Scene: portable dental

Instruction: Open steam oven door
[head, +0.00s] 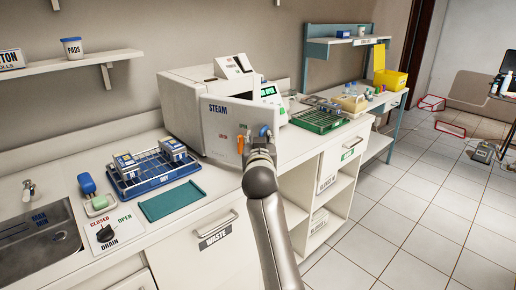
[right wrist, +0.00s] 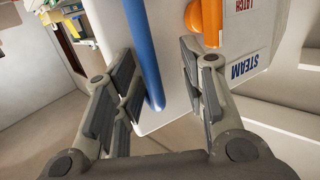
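The steam oven (head: 190,100) is a white box on the counter. Its white door (head: 222,118), marked STEAM, stands angled out from the body, seemingly partly open and hinged at the left. The door bears an orange latch (head: 241,144) and a blue bar handle (head: 265,130). My right gripper (head: 262,141) is at the handle. In the right wrist view, the blue handle (right wrist: 143,55) runs between the parted fingers of the right gripper (right wrist: 158,85), near the left finger. Contact is unclear. The orange latch (right wrist: 205,22) is beside the right finger. My left gripper is out of view.
A blue rack (head: 150,175) with boxes and a teal mat (head: 172,201) lie left of the oven. A green tray (head: 318,122) stands to its right. A sink (head: 40,240) is at the left. Open floor (head: 400,215) lies to the right.

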